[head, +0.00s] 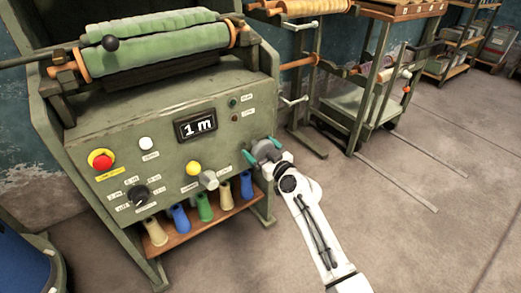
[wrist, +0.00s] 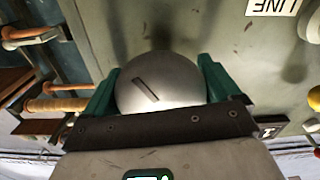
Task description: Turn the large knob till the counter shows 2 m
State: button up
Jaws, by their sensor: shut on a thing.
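The large knob (wrist: 160,85) is a round silver dome with a dark slot-like mark lying slantwise. It fills the space between the teal fingers of my gripper (wrist: 160,78) in the wrist view, and my gripper is shut on it. In the head view my gripper (head: 262,153) is at the right end of the machine's green front panel (head: 110,165), and it hides most of the large knob. The counter (head: 196,125) is a black display on the panel and reads "1 m".
A smaller silver knob (head: 209,179), a yellow button (head: 193,168), a black dial (head: 139,195) and a red stop button (head: 101,161) are on the panel. Several coloured cones (head: 204,207) stand on a shelf below. The floor to the right is open.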

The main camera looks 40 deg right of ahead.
jog(key=shift+m, duration=0.3)
jog(key=m, duration=0.2)
jog(key=shift+m+b, duration=0.3)
jog(key=shift+m, duration=0.1)
jog(key=m, duration=0.3)
jog(key=shift+a+m, duration=0.1)
jog(key=shift+m, duration=0.2)
jog(key=m, duration=0.4)
jog(key=shift+p, duration=0.35)
jog(key=shift+m+p, duration=0.35)
jog(key=shift+m, duration=1.45)
jog(key=o, duration=0.8)
jog(key=shift+c, duration=0.2)
